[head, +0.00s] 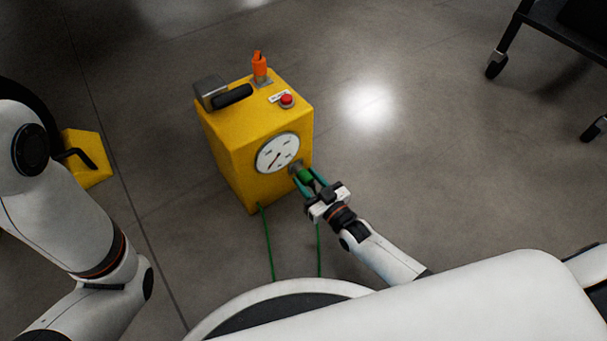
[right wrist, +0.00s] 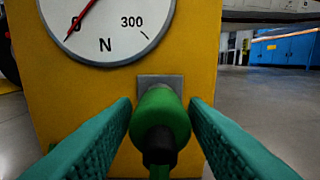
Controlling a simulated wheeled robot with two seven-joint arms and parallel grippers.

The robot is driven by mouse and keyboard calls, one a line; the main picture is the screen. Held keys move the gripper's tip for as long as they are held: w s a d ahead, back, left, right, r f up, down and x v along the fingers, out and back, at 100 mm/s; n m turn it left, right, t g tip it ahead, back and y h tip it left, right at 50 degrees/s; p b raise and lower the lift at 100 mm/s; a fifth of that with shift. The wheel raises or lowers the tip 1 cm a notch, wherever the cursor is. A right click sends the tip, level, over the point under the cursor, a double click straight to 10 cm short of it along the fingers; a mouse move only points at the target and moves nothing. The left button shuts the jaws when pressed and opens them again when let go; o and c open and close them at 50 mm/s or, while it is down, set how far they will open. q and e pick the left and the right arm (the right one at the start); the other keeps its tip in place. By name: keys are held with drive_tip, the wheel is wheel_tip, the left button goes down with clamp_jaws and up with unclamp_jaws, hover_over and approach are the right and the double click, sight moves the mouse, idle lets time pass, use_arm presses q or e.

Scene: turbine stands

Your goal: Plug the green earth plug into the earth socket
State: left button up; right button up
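The yellow box (head: 225,146) stands on the floor with a round dial (head: 277,153) on its front. The green earth plug (right wrist: 160,112) is at the grey square socket plate (right wrist: 160,82) below the dial, its black end towards me. It looks lined up with the socket; its front end is hidden, so how deep it sits cannot be told. My right gripper (head: 304,176) has its teal fingers on both sides of the plug, apparently closed against it. My left arm (head: 60,200) is at the left; its gripper is out of view.
A green cable (head: 267,240) hangs from the box. A yellow object (head: 88,160) lies left; a dark wheeled cart (head: 550,40) stands right. Floor between is clear.

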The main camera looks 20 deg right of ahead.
sight(310, 183)
clamp_jaws()
drive_tip(key=shift+s+d+p, duration=0.25)
drive_tip(key=shift+s+p, duration=0.15)
drive_tip(key=shift+s, duration=0.25)
drive_tip(key=shift+p+v, duration=0.6)
drive_tip(key=shift+v, duration=0.8)
